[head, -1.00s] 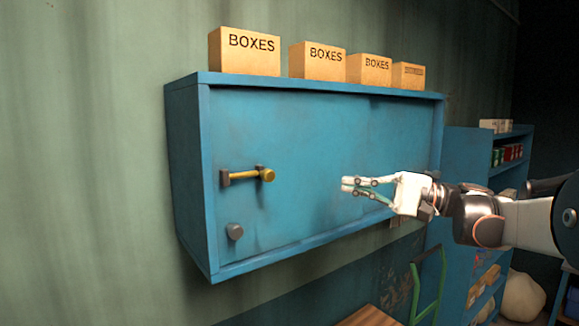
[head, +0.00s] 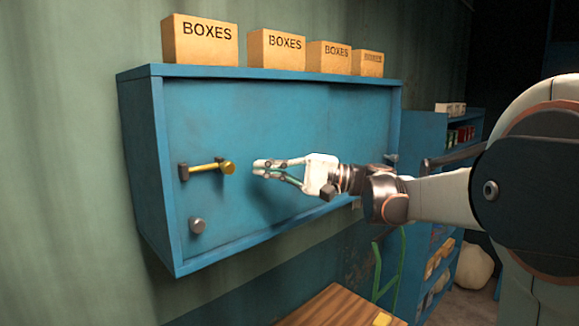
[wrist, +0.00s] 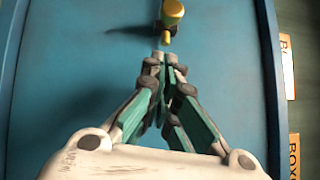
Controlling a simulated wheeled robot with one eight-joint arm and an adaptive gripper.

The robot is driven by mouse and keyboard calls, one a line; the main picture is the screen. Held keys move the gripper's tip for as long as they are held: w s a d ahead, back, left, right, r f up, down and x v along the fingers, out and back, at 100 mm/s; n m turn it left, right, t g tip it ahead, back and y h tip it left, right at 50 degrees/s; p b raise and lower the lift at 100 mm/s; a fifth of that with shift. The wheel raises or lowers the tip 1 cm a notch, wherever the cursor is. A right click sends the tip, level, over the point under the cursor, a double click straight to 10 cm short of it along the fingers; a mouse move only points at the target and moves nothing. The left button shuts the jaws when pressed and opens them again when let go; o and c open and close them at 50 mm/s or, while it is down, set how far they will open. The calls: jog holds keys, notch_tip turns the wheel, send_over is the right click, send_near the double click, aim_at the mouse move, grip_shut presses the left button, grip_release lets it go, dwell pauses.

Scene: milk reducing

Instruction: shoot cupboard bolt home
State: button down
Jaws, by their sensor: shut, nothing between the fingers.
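The blue wall cupboard (head: 300,125) has a brass bolt (head: 207,167) lying level on its door. My gripper (head: 256,168) is shut and empty, pointing left, a short way right of the knob.
A grey round knob (head: 197,226) sits low on the door. Several cardboard boxes (head: 276,50) stand on top of the cupboard. A wooden surface (head: 345,310) and a green frame (head: 390,265) are below. Blue shelves (head: 433,155) stand at the right.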

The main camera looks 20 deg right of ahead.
aim_at(233, 172)
jog(key=a, duration=0.2)
jog(key=s+a, duration=0.1)
jog(key=shift+a+r+p, duration=0.25)
jog(key=shift+p, duration=0.15)
jog(key=shift+s+a, duration=0.1)
jog(key=a, duration=0.2)
jog(key=s+a, duration=0.1)
jog(key=a, duration=0.1)
jog(key=shift+s, duration=0.2)
jog(key=shift+w+d, duration=0.1)
jog(key=shift+d, duration=0.1)
jog(key=shift+a, duration=0.1)
